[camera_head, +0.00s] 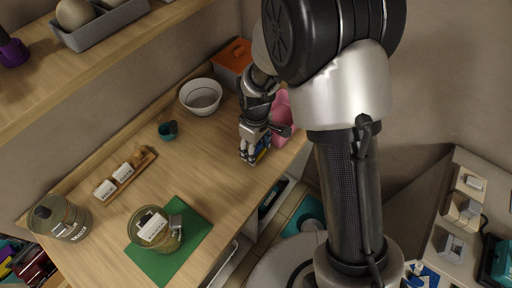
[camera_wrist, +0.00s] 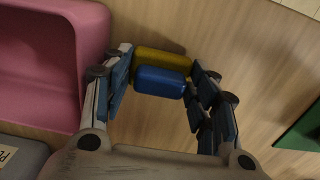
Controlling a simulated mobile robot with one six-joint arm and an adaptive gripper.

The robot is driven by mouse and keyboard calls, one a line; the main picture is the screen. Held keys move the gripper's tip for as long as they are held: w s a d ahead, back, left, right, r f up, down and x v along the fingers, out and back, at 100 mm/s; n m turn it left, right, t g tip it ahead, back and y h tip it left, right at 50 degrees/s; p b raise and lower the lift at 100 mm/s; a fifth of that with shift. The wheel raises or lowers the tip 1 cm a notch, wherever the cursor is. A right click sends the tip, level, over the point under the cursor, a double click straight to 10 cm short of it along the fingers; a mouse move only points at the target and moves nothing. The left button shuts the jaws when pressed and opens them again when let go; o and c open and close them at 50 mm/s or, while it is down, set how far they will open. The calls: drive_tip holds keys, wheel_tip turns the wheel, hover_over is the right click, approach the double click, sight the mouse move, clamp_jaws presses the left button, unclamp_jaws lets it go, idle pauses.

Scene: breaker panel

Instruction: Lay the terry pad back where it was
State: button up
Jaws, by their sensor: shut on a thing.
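The terry pad, a small rounded block with a blue layer (camera_wrist: 160,81) and a yellow layer, sits between the fingers of my gripper (camera_wrist: 163,82). My gripper is shut on it, with a finger at each end. In the head view the pad (camera_head: 263,148) shows blue and yellow beside my gripper (camera_head: 252,155), low over the wooden counter (camera_head: 215,150) near its front edge. I cannot tell whether the pad touches the wood.
A pink bin (camera_head: 282,108) stands close beside my gripper, and it fills the wrist view's left (camera_wrist: 45,60).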

drive_tip(key=shift+f, duration=0.15)
drive_tip(key=o, duration=0.7)
drive_tip(key=shift+o, duration=0.2)
wheel_tip(320, 180, up, 13)
drive_tip(key=p, duration=0.4)
drive_tip(key=s+d+r+m+t, duration=0.2)
drive_tip(key=s+d+r+m, duration=0.45)
drive_tip(key=r, duration=0.65)
drive_tip(key=s+d+r+m+t, duration=0.1)
drive_tip(key=s+d+r+m, duration=0.1)
drive_tip(key=s, duration=0.4)
drive_tip(key=s+d+r+m+t, duration=0.1)
drive_tip(key=s+d+r+m, duration=0.1)
drive_tip(key=s+d, duration=0.2)
drive_tip(key=shift+s+t, duration=0.3)
drive_tip(key=shift+s, duration=1.25)
